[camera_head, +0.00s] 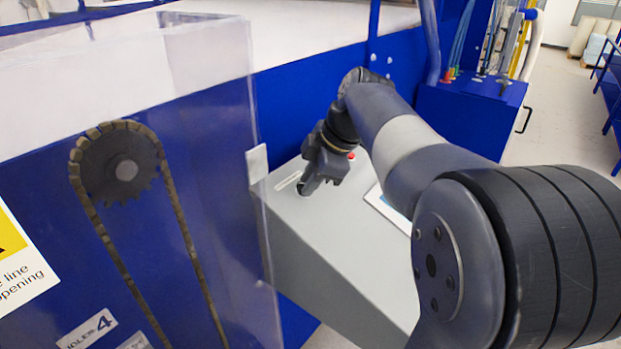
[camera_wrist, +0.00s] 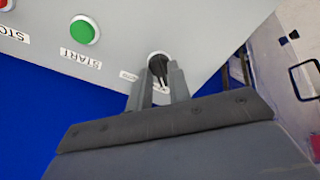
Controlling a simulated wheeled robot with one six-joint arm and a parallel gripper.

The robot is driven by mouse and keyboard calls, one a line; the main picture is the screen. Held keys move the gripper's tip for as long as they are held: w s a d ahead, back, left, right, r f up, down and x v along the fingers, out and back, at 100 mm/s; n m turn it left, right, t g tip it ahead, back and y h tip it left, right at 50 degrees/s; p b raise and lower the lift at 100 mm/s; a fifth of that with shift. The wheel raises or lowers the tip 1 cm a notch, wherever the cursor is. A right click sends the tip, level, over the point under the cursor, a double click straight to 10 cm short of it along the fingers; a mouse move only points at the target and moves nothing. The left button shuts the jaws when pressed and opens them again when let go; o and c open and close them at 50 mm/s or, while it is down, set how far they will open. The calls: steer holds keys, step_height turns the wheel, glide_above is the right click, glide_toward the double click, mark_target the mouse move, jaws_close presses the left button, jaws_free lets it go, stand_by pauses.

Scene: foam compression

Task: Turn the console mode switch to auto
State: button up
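The mode switch (camera_wrist: 157,66) is a dark knob on a pale round base near the edge of the grey console (camera_wrist: 215,28). In the wrist view my gripper (camera_wrist: 160,80) has one finger on each side of the knob. The fingers are close together and the knob fills the narrow gap between their tips. Printed labels near the switch are partly covered and too small to read. In the head view my gripper (camera_head: 307,188) points down at the console top (camera_head: 345,250), and its fingers and wrist hide most of the switch.
A green START button (camera_wrist: 84,30) and a red STOP button (camera_wrist: 5,4) lie left of the switch. A red button (camera_head: 351,156) and a screen (camera_head: 388,207) are on the console. A clear guard panel (camera_head: 215,110) over a chain drive stands left of my gripper.

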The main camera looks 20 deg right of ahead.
jaws_close()
steer(key=shift+f+m, duration=0.1)
steer(key=shift+m, duration=0.2)
steer(key=m, duration=0.8)
steer(key=shift+s+t, duration=0.1)
steer(key=shift+t, duration=0.2)
steer(key=m+h+p, duration=0.1)
steer(key=m, duration=0.4)
steer(key=shift+a+m, duration=0.1)
steer(key=shift+m, duration=0.2)
steer(key=shift+m+p, duration=0.9)
steer(key=shift+m, duration=1.2)
